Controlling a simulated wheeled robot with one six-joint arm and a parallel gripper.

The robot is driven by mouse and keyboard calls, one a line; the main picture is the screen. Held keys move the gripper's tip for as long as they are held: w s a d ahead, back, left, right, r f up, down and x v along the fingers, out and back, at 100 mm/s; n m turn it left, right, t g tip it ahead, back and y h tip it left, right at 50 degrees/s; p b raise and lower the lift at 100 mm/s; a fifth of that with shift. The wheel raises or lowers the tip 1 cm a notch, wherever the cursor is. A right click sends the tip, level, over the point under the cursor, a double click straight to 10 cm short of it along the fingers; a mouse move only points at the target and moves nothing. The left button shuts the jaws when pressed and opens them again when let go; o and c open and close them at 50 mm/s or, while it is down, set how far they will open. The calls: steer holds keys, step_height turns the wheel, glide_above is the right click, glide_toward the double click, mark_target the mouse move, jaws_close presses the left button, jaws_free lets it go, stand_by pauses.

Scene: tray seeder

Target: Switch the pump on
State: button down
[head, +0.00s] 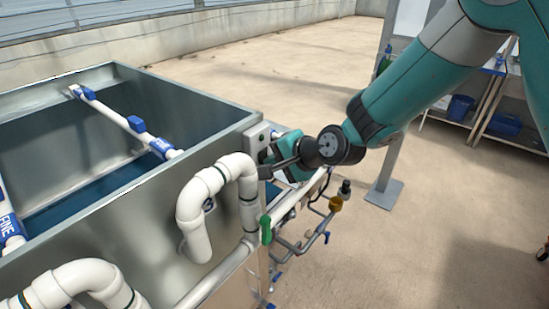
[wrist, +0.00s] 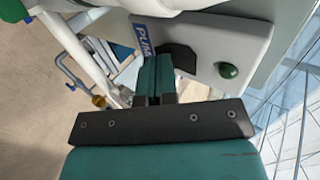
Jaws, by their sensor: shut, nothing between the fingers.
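A grey control plate (wrist: 205,35) with a blue label reading "PUM", the rest cut off from sight, fills the upper middle of the wrist view. A black part (wrist: 180,58), seemingly the pump switch, sits on it, partly behind my fingers. A green dome (wrist: 228,70) sits to its right. My gripper (wrist: 156,60) is shut and empty, its fingertips close beside the black part; I cannot tell if they touch it. In the head view the plate (head: 256,138) is on the tank's near right corner, and my gripper (head: 266,168) is just below and right of it.
A grey metal tank (head: 140,195) with white pipes (head: 215,190) stands at the left. A green-handled valve (head: 266,230) and thin pipework (head: 300,243) lie below my gripper. A post (head: 386,170) and shelves (head: 470,125) stand behind.

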steer(key=shift+w+a+b, duration=0.1)
steer(key=shift+b, duration=0.5)
steer(key=shift+w+a+r+p, duration=0.1)
steer(key=shift+r+p, duration=0.55)
steer(key=shift+r, duration=0.2)
steer(key=shift+s+d+f, duration=0.1)
steer(key=shift+s+d, duration=0.1)
